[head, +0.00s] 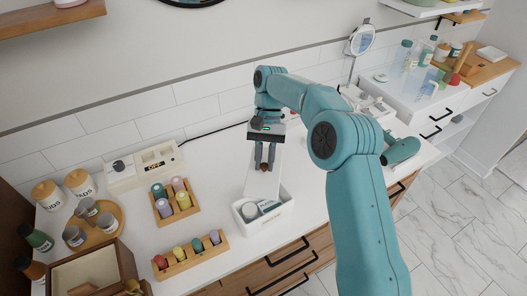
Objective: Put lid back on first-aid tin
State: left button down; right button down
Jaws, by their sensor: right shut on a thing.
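The first-aid tin (268,222) is an open white box near the front edge of the white counter, in the middle of the head view. Inside it I see a round white item and a dark-labelled item. The lid (262,184) is a plain white panel just behind and above the tin, overlapping its back edge in the picture. I cannot tell whether they touch. My right gripper (265,165) points down and is shut on the lid at its far part. The lid does not cover the tin's opening. My left gripper is not in view.
Left of the tin stand two wooden racks (192,258) with several coloured bottles. A white box with a dial (143,166), jars and a round wooden tray (92,228) are further left. A mirror (361,40) and organiser stand right. The counter between racks and tin is clear.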

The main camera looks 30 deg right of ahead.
aim_at(268, 183)
jog(key=s+m+t, duration=0.1)
jog(key=m, duration=0.1)
jog(key=s+a+m+t+y, duration=0.1)
jog(key=m, duration=0.1)
jog(key=m+y, duration=0.1)
jog(key=m, duration=0.1)
jog(key=shift+s+a+r+m+t, duration=0.15)
jog(key=shift+s+m+t, duration=0.15)
jog(key=shift+s+t, duration=0.1)
jog(key=shift+s+a+m+t, duration=0.3)
jog(key=shift+s+m+t, duration=0.3)
jog(key=shift+m, duration=0.6)
jog(key=shift+a+r+m, duration=0.1)
jog(key=shift+a+m, duration=0.05)
jog(key=shift+m, duration=0.25)
jog(key=shift+t, duration=0.3)
jog(key=shift+p, duration=0.4)
notch_tip(268, 183, down, 6)
jog(key=b, duration=0.4)
jog(key=shift+f, duration=0.3)
